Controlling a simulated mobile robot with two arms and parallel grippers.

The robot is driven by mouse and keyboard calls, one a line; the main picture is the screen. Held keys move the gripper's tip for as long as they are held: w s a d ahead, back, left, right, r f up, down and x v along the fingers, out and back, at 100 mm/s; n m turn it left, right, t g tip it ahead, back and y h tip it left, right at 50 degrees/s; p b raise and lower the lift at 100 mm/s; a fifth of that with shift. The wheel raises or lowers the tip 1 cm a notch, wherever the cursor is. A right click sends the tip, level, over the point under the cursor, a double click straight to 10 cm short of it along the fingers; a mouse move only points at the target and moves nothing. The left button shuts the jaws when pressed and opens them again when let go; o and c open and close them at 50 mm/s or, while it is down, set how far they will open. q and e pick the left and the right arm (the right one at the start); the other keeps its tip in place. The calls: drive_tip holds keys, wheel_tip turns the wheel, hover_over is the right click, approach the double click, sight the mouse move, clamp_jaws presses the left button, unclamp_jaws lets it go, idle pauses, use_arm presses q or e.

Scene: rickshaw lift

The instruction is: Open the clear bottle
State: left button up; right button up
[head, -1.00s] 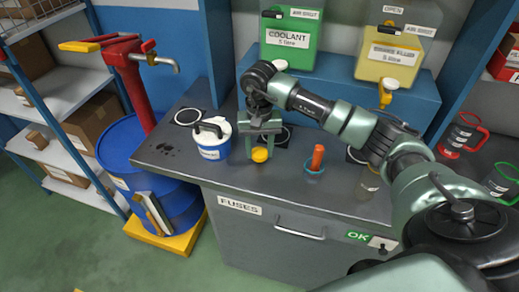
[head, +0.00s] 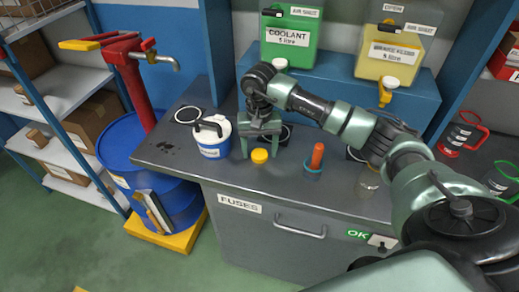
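My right gripper (head: 260,147) points down over the counter (head: 240,181). Its two fingers stand apart. A small round yellow cap-like piece (head: 260,156) shows just below and between the fingertips; I cannot tell whether it sits on a bottle. A small clear container (head: 368,183) stands further right on the counter, partly covered by my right arm. I cannot tell for sure which thing is the clear bottle. My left gripper is not in view.
A blue and white tub with a black handle (head: 211,140) stands left of the gripper. An orange-handled tool in a teal base (head: 315,160) stands right. Green (head: 290,42) and yellow (head: 388,57) canisters stand on a blue shelf behind. A blue drum (head: 140,160) is left.

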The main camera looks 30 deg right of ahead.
sight(259, 154)
wheel_tip(259, 154, up, 12)
drive_tip(key=b, duration=0.2)
drive_tip(key=shift+f+b, duration=0.15)
drive_tip(key=shift+b, duration=0.2)
